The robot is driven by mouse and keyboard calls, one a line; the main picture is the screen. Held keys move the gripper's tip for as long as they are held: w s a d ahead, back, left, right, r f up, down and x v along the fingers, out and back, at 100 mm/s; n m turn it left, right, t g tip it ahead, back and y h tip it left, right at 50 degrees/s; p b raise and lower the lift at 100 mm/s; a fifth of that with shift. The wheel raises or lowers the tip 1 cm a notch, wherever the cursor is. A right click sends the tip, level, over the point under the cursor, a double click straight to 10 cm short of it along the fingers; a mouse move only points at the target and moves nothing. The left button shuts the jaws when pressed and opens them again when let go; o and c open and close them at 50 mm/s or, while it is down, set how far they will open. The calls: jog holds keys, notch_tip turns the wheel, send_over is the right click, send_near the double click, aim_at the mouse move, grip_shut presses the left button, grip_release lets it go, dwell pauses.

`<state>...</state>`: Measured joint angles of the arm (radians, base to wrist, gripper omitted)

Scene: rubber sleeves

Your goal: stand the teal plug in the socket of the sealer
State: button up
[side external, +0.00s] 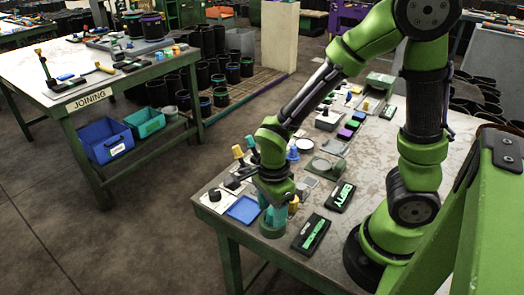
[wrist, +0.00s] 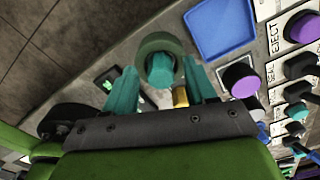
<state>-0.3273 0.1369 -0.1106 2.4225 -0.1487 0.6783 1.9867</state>
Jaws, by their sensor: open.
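The teal plug (wrist: 161,72) shows in the wrist view between my fingers, upright as far as I can tell, inside the round dark green socket of the sealer (wrist: 158,42). How deep it sits is hidden. My gripper (wrist: 160,80) is open, with one teal finger on each side of the plug and apparent gaps between. In the side view my gripper (side external: 273,214) points down over the green socket (side external: 272,232) near the table's front corner. There the teal fingers hide most of the plug.
A blue tray (side external: 243,209) lies left of the socket. A yellow piece (wrist: 180,97) stands close by one finger. Knobs, one purple (wrist: 240,80), stand nearby.

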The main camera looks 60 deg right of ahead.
notch_tip(320, 180, up, 11)
notch_tip(320, 180, up, 7)
jog(key=n+t+y, duration=0.2)
jog(key=n+t, duration=0.3)
jog(key=n, duration=0.9)
send_over(271, 212)
jog(key=s+d, duration=0.2)
jog(key=n, duration=0.1)
jog(key=r+n+t, duration=0.1)
jog(key=n, duration=0.1)
jog(key=r+n+t, duration=0.1)
jog(key=shift+s+d+n, duration=0.1)
jog(key=shift+d+n, duration=0.2)
